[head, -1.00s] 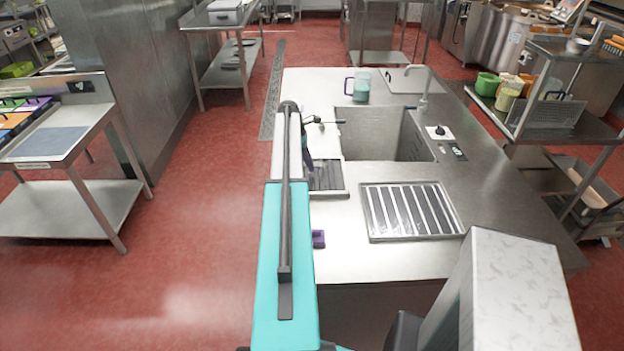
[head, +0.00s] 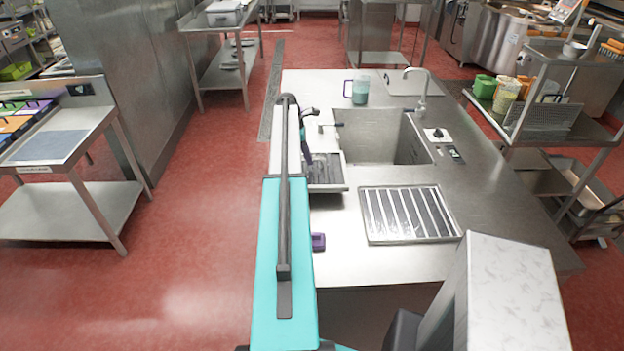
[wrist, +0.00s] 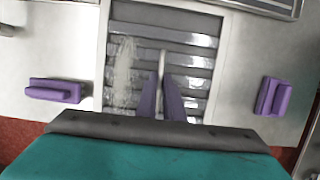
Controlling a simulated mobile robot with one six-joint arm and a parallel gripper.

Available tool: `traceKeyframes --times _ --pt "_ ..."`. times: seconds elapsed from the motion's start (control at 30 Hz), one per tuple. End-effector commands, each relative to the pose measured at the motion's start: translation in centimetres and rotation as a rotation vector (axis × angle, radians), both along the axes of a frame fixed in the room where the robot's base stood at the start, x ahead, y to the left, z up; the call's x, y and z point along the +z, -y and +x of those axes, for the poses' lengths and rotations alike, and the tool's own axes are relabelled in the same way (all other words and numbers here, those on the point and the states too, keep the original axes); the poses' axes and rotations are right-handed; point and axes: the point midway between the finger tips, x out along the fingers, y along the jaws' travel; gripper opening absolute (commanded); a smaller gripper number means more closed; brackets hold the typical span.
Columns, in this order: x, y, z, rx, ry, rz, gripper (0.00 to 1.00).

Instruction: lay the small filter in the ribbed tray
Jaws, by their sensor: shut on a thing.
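The small filter (head: 327,185) is a steel-framed panel with dark ribs, beside the sink at the counter's left edge. In the wrist view the small filter (wrist: 190,48) lies under my gripper (wrist: 161,88), whose purple fingers are shut on its thin upright handle (wrist: 161,62). The filter seems slightly raised off the counter. The ribbed tray (head: 458,237) is flat on the counter to the right and nearer, with several pale and dark bars. What seems to be its edge shows at the wrist view's top right (wrist: 268,6). My arm hides the fingers in the head view.
A sink (head: 385,135) with a faucet (head: 423,100) lies behind the tray. A teal jug (head: 360,91) stands at the back. Purple blocks sit on either side of the filter (wrist: 55,90), (wrist: 272,96). The counter right of the tray is clear.

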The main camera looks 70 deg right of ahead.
Motion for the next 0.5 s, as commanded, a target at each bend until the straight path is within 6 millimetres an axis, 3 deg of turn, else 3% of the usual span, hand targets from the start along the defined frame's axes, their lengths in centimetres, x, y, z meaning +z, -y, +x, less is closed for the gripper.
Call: traceKeyframes --times 0.37,0.5 --pt "0.2 0.0 0.1 0.002 0.0 -0.002 0.0" --pt "0.2 -0.6 1.0 0.008 0.001 -0.002 0.0"
